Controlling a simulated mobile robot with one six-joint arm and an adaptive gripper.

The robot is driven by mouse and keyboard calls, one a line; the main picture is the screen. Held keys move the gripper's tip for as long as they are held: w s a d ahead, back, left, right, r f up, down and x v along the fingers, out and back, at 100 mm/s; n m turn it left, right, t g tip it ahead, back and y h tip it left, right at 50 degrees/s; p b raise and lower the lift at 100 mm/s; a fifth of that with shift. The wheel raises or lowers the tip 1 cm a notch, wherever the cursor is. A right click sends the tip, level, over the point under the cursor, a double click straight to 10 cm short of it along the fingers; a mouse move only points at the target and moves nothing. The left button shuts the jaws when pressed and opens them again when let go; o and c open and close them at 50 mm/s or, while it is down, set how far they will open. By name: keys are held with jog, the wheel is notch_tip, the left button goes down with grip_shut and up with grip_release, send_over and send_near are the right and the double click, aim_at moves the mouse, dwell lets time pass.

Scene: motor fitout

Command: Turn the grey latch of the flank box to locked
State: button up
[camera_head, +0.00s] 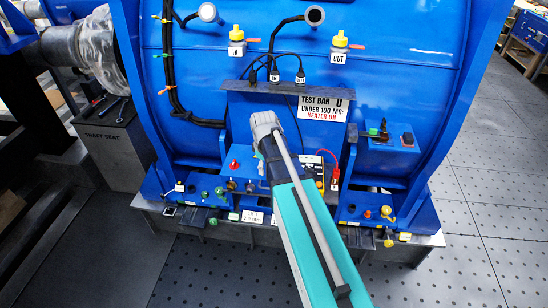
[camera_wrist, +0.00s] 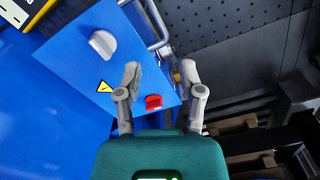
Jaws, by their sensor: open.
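A pale grey oval latch (camera_wrist: 103,43) sits on a blue panel (camera_wrist: 75,60) in the upper left of the wrist view. I cannot tell from its shape whether it is turned to locked. A yellow warning triangle (camera_wrist: 104,86) and a red knob (camera_wrist: 153,102) are on the same panel. My gripper (camera_wrist: 161,72) is open, with nothing between its fingers. The latch lies to the left of the left finger and apart from it. In the head view my gripper (camera_head: 264,122) is in front of the big blue housing, and I cannot make out the latch there.
A metal bar handle (camera_wrist: 156,22) runs along the panel's edge near the fingertips. A yellow-framed device (camera_wrist: 22,12) is at the top left. In the head view, a blue box (camera_head: 385,152) stands right, and several coloured knobs line the lower ledge.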

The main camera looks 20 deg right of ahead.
jog(key=w+d+r+n+p, duration=0.4)
jog(key=w+d+r, duration=0.1)
jog(key=w+d, duration=0.1)
jog(key=shift+w+r+n, duration=0.4)
jog(key=shift+a+f, duration=0.1)
jog(key=shift+f, duration=0.1)
notch_tip(320, 180, down, 13)
jog(key=b, duration=1.3)
jog(key=shift+f, duration=0.2)
grip_shut()
dwell(0.3)
